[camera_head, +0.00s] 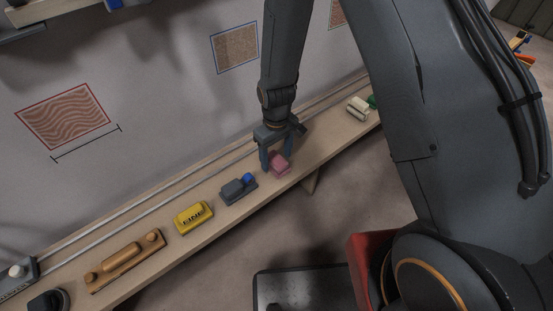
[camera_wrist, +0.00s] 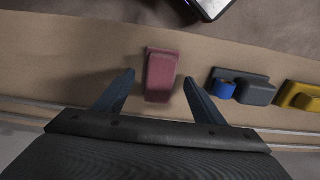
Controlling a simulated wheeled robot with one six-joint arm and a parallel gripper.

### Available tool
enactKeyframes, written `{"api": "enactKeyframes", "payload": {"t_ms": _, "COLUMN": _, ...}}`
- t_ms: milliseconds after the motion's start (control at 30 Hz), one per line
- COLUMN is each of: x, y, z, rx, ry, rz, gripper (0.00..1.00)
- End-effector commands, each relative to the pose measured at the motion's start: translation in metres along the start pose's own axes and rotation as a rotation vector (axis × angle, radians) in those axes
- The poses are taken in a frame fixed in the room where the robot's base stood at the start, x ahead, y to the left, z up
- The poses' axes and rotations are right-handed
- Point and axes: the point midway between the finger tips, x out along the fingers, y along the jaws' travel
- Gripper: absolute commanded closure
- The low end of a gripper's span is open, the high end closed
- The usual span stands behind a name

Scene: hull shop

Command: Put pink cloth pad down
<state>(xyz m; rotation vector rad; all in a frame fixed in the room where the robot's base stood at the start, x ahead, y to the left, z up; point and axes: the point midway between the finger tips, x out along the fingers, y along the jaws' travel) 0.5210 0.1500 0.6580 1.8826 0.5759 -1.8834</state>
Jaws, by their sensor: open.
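The pink cloth pad (camera_head: 280,165) lies on the narrow wooden shelf (camera_head: 222,220), near the shelf's front edge. In the wrist view the pad (camera_wrist: 162,75) sits between the two blue-grey fingers of my gripper (camera_wrist: 159,82), with a gap on each side. My gripper (camera_head: 276,160) is open, and its fingers are beside the pad in the head view. The pad appears to rest on the wood, though its underside is hidden.
A grey block with a blue knob (camera_head: 238,188) stands left of the pad, then a yellow block (camera_head: 193,217) and a wooden-handled tool (camera_head: 125,260). A cream and green item (camera_head: 360,107) stands further right. Metal rails run along the shelf's wall side.

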Motion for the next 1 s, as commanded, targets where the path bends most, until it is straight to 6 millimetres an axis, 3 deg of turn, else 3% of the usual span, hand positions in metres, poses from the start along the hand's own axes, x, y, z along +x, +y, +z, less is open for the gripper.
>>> {"api": "enactKeyframes", "payload": {"t_ms": 500, "x": -0.089, "y": 0.000, "z": -0.001, "rx": 0.000, "ry": 0.004, "rz": 0.001, "gripper": 0.37}}
{"api": "enactKeyframes", "payload": {"t_ms": 867, "x": -0.107, "y": 0.001, "z": 0.001, "rx": 0.005, "ry": 0.001, "rz": 0.000, "gripper": 0.37}}
{"api": "enactKeyframes", "payload": {"t_ms": 1000, "x": -0.127, "y": 0.012, "z": 0.020, "rx": 0.068, "ry": 0.004, "rz": 0.001, "gripper": 0.37}}
